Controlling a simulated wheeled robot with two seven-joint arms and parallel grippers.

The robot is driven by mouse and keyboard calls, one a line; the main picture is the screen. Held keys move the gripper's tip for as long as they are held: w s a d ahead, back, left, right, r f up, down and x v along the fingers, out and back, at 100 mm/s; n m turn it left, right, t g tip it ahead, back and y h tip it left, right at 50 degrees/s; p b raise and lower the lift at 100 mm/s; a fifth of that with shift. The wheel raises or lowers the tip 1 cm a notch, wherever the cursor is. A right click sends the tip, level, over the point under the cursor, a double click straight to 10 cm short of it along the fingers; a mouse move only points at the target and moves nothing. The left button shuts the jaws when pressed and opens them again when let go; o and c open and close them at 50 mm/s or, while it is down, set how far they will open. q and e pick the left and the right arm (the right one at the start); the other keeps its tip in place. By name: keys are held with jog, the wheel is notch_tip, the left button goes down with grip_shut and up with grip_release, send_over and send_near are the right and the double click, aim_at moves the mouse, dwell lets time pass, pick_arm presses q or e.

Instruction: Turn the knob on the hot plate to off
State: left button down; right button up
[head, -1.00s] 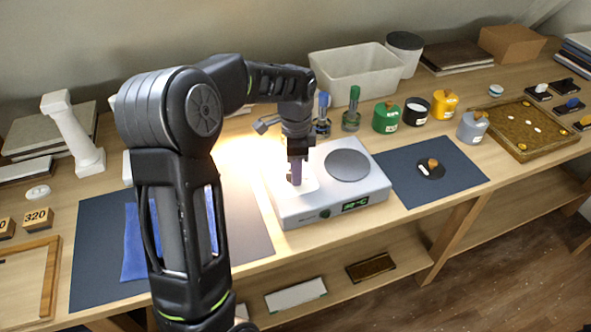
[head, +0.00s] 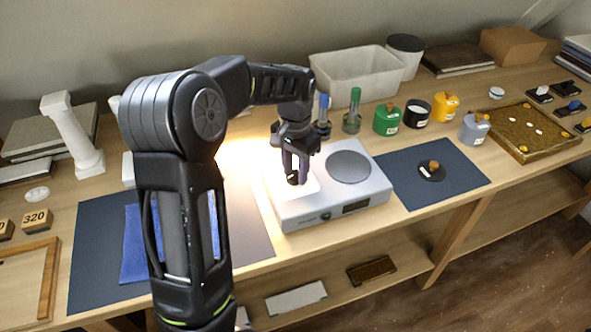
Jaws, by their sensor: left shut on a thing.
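The hot plate (head: 345,190) is a white box on the table with a round grey heating disc on its top right. Its front display (head: 356,207) is dark, and a small round dark green spot (head: 326,217) is beside it. My left gripper (head: 293,178) points down over the left part of the top, its fingers shut on a small dark knob (head: 293,179) there. The fingers hide most of the knob, so I cannot read its pointer. The top around it is brightly lit. My right gripper is not in view.
Green-and-blue-topped bottles (head: 352,112), a green pot (head: 387,119) and a white bin (head: 352,74) stand behind the hot plate. A dark mat (head: 460,160) with a round black piece (head: 431,171) lies to the right. A blue cloth (head: 135,245) lies left, behind my arm.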

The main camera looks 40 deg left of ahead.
aim_at(295, 174)
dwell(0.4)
pick_arm(q)
jog(key=c, duration=0.9)
grip_release()
jog(key=shift+c, duration=0.2)
jog(key=shift+r, duration=0.1)
notch_tip(295, 174, up, 8)
jog(key=shift+f+b, duration=0.15)
jog(key=shift+b, duration=0.2)
